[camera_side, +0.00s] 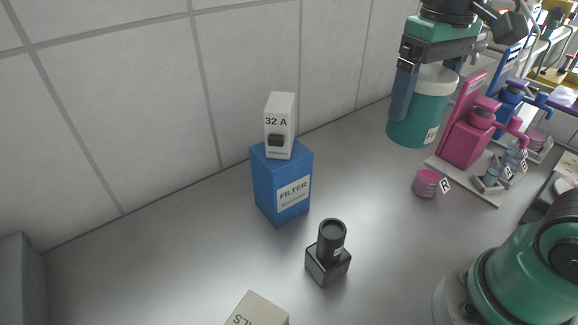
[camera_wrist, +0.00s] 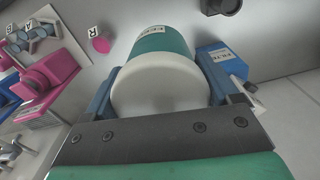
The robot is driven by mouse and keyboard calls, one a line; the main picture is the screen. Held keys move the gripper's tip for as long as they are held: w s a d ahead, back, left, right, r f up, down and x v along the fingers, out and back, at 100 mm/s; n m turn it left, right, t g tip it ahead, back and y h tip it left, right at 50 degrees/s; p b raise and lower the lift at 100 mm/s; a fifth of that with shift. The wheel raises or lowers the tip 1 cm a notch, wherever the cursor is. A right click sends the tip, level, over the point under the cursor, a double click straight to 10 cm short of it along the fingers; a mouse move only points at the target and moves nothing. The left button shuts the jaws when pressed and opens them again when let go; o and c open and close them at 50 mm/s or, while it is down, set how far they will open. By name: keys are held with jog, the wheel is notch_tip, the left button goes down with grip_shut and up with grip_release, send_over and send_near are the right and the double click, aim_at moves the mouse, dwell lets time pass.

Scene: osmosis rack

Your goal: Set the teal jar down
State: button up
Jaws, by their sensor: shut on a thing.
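The teal jar (camera_side: 415,119) has a white lid and a label, and it stands upright at the upper right of the side view. My gripper (camera_side: 427,92) is shut around it from above, with a blue finger on its left side. In the wrist view the jar's white lid (camera_wrist: 160,86) and teal body (camera_wrist: 160,43) lie between my gripper's two blue fingers (camera_wrist: 160,88). The jar's base appears at or close to the grey worktop (camera_side: 370,180); I cannot tell whether it touches.
A pink pump bottle (camera_side: 466,142) on a white rack stands close right of the jar. A pink pot (camera_side: 426,183) is in front. A blue filter box (camera_side: 283,184) bearing a white breaker (camera_side: 280,125) and a black block (camera_side: 328,262) stand left. Worktop between is clear.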

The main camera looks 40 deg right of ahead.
notch_tip(320, 180, down, 20)
jog(key=shift+r, duration=0.25)
dwell(0.6)
jog(key=shift+f, duration=0.1)
jog(key=o, duration=1.1)
jog(key=shift+f, duration=0.1)
notch_tip(320, 180, up, 12)
jog(key=w+f+n+t, duration=0.1)
jog(key=w+t, duration=0.5)
jog(key=t, duration=0.1)
jog(key=shift+f+n, duration=0.25)
jog(key=shift+n, duration=0.15)
